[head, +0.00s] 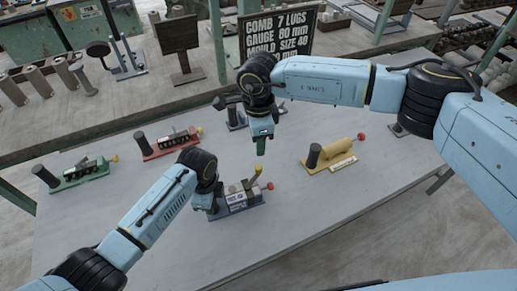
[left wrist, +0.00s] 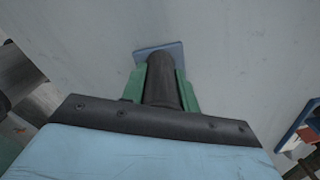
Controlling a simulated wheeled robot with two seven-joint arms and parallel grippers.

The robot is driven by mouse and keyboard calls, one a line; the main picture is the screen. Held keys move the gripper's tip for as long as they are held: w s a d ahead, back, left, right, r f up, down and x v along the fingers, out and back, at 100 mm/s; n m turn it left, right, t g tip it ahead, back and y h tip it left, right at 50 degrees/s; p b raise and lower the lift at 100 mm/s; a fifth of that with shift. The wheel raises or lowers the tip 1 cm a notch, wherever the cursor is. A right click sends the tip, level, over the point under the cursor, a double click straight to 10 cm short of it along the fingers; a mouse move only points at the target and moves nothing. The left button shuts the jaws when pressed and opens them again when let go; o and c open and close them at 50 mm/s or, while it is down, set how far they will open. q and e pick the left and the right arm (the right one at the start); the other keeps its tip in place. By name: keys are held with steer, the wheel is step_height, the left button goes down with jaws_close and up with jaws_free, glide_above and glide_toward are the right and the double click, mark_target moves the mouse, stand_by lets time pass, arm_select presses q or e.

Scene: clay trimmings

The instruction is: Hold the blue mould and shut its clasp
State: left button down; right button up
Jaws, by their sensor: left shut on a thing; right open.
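In the left wrist view, the green fingers are shut around a dark upright post (left wrist: 163,82) on a blue base plate (left wrist: 160,50). My right gripper (head: 261,146) is open and empty, pointing down above the table behind this mould, apart from it. Another blue mould (head: 236,120) is partly hidden behind my right gripper.
A yellow mould (head: 331,152) stands to the right, a red one (head: 168,145) and a green one (head: 78,174) to the left. A black sign (head: 283,36) reading "COMB 7 LUGS, GAUGE 80 mm, MOULD SIZE 40" stands behind. The table's front right (head: 330,205) is clear.

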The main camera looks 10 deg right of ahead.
steer(key=shift+r, duration=0.4)
arm_select(q)
steer(key=c, duration=1)
jaws_free()
